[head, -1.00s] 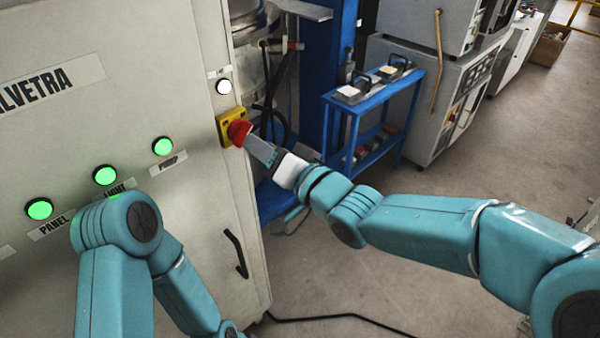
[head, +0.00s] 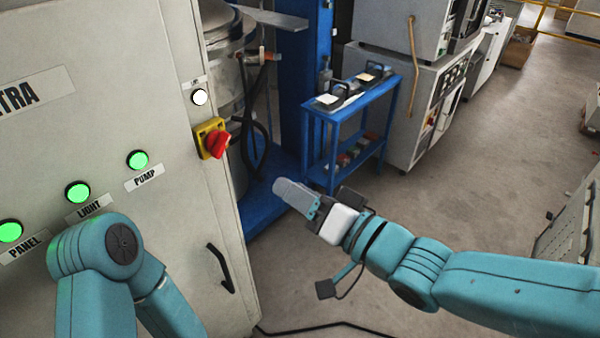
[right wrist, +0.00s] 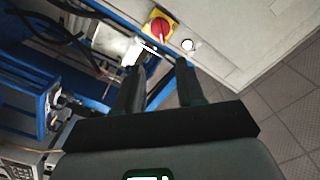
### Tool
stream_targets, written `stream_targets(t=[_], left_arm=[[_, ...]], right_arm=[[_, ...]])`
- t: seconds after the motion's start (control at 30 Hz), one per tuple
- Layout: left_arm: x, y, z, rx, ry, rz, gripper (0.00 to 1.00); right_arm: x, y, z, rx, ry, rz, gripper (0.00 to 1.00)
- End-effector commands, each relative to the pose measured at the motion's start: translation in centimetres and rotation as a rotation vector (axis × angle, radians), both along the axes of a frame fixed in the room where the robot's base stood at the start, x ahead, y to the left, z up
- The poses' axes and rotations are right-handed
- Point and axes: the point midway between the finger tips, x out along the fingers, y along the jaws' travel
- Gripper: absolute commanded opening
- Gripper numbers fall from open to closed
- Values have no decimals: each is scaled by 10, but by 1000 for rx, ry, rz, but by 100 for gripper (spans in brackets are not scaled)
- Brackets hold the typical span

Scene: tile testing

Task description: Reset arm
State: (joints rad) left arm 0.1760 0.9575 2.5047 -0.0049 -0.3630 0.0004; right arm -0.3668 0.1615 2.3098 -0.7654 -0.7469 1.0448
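My right gripper (head: 290,196) hangs in free air to the right of the grey cabinet, below and apart from the red rotary switch (head: 217,145) on its yellow plate. In the right wrist view its two dark fingers (right wrist: 160,80) stand apart with nothing between them, and the red switch (right wrist: 160,27) shows beyond the tips. My right arm is bent, reaching in from the right edge. My left arm (head: 105,260) is folded in front of the cabinet at lower left; its gripper is out of the picture.
The grey cabinet (head: 120,60) carries lit green buttons (head: 137,160), a white lamp (head: 200,97) and a black handle (head: 220,268). A blue cart (head: 345,125) and grey machines (head: 400,90) stand behind. A black cable (head: 330,326) lies on the floor. The floor at right is open.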

Motion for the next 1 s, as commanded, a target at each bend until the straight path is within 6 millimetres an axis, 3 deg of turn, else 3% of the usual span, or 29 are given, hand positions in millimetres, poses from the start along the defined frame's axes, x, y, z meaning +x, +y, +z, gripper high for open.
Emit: stream_targets(t=[0.17,0.27,0.37,0.43,0.57,0.67,0.8,0.9,1.0], left_arm=[[0,0,2,0,0,0,0],[0,0,9,0,0,0,0],[0,0,19,0,0,0,0],[0,0,26,0,0,0,0],[0,0,35,0,0,0,0],[0,0,42,0,0,0,0],[0,0,50,0,0,0,0],[0,0,55,0,0,0,0],[0,0,55,0,0,0,0]], right_arm=[[3,-4,0,0,5,-11,38],[18,-16,-20,-17,65,-46,38],[34,-34,-71,-43,199,-93,38],[41,-50,-115,-51,330,-147,38],[35,-80,-200,-101,559,-250,38],[14,-102,-262,-172,722,-314,38],[-40,-127,-338,-312,937,-355,38],[-90,-138,-379,-435,1079,-330,38],[-140,-142,-404,-578,1171,-244,38]])
